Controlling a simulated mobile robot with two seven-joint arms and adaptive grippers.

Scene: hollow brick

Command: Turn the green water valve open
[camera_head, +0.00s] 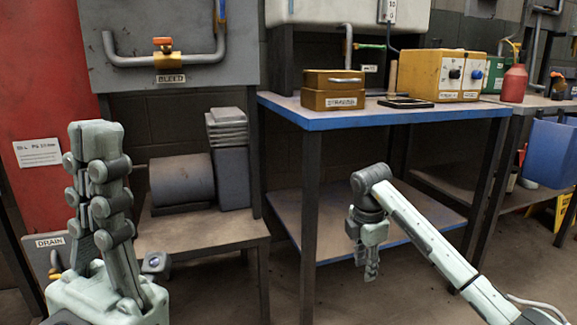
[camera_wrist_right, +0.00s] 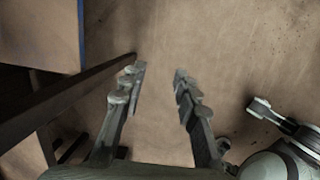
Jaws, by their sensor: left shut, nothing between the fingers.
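A small green valve handle (camera_head: 371,46) shows in the head view. It sits on a grey pipe under the white tank, behind the blue-edged workbench (camera_head: 420,120). A small label hangs below it. My right gripper (camera_head: 371,272) hangs pointing down in front of the bench, well below and apart from the valve. In the right wrist view my right gripper (camera_wrist_right: 160,72) has its fingers apart, with only floor between them. My left gripper (camera_head: 97,145) points up close to the camera at the left, shut and empty, far from the valve.
An orange valve (camera_head: 163,50) labelled BLEED is on the left panel. A motor (camera_head: 182,180) sits on a low table.

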